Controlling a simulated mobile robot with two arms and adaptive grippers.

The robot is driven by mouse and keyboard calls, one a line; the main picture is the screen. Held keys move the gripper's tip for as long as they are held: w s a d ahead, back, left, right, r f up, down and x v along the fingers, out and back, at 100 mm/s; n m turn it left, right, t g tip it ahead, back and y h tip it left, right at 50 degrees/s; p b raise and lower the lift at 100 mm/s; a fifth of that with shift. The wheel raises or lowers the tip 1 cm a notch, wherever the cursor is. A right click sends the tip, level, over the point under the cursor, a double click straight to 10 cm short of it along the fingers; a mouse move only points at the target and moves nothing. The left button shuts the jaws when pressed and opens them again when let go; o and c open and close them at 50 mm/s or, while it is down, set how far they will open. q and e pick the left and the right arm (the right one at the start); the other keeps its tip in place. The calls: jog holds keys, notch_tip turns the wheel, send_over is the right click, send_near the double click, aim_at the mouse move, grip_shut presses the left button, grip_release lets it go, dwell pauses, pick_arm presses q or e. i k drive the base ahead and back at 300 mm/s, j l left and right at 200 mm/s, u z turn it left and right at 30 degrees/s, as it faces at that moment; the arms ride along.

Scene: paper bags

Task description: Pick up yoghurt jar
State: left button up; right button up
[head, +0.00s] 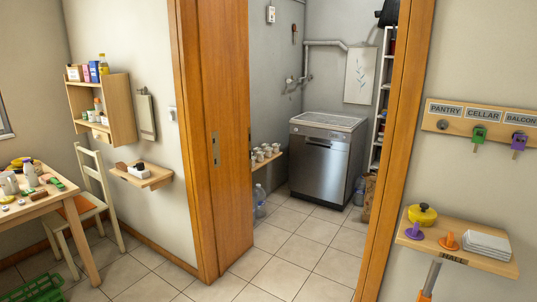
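Several small pale jars or cups (265,151) stand on a small wooden shelf (267,160) in the back room, just past the door. They are small in the picture, and I cannot tell whether they are yoghurt jars. Several small items, too small to name surely, are on the table at the left. Neither of my grippers is in view.
A doorway with a wooden door (222,130) leads to a back room with a steel appliance (318,165). A table (35,205) and chair (100,200) stand left, a green crate (35,291) below. A wall shelf (485,264) is at right. The tiled floor between is clear.

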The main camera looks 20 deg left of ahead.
aim_at(268, 150)
jog(key=i+j+u, duration=0.2)
jog(key=j, duration=0.15)
jog(key=i+j+u, duration=0.4)
jog(key=i+j, duration=0.2)
jog(key=i+j+u, duration=0.15)
jog(key=i+j, duration=0.15)
jog(key=i, duration=0.25)
jog(key=i+j+u, duration=0.15)
jog(key=i, duration=0.35)
jog(key=i+l+z, duration=0.1)
jog(key=i+z, duration=0.25)
jog(key=i, duration=0.2)
jog(key=i+z, duration=0.35)
jog(key=i, duration=0.15)
jog(key=i+j+z, duration=0.2)
jog(key=i+z, duration=0.15)
jog(key=i, duration=0.2)
